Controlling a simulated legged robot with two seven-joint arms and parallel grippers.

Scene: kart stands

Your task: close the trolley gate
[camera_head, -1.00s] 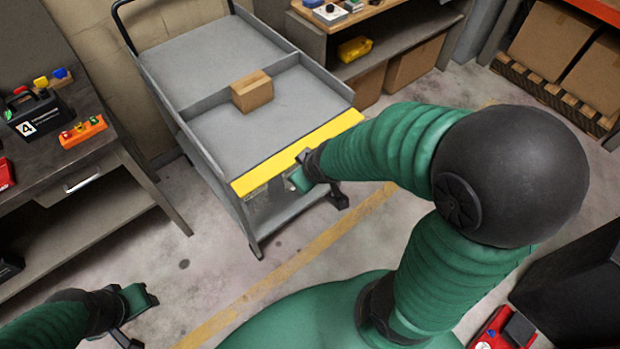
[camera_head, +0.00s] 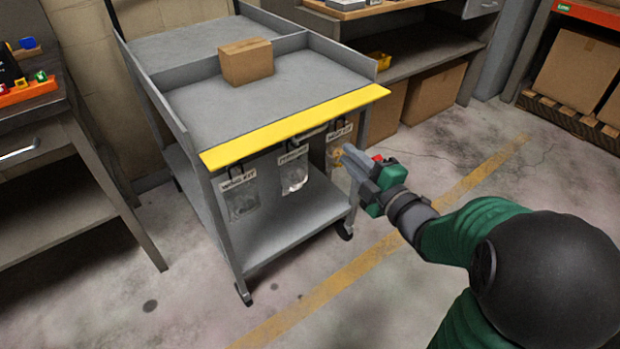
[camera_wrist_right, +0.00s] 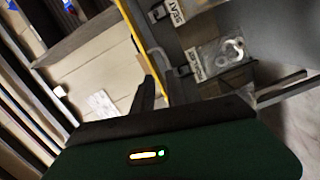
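The grey trolley (camera_head: 186,92) stands ahead, with a yellow gate panel (camera_head: 300,122) along its near edge. The panel lies about flat, level with the upper tray, its yellow face up. It also shows edge-on as a yellow strip in the right wrist view (camera_wrist_right: 146,52). My right gripper (camera_head: 352,162) is just below and in front of the panel's right end, close to the hanging bags. Its two fingers are spread in the right wrist view, with nothing held between them. I cannot tell whether it touches the panel. My left gripper is out of view.
Labelled clear bags (camera_head: 242,198) hang under the panel. A cardboard box (camera_head: 246,64) sits on the upper tray, behind the panel. A workbench (camera_head: 75,165) stands at left and shelving (camera_head: 425,45) behind at right. The floor in front is clear.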

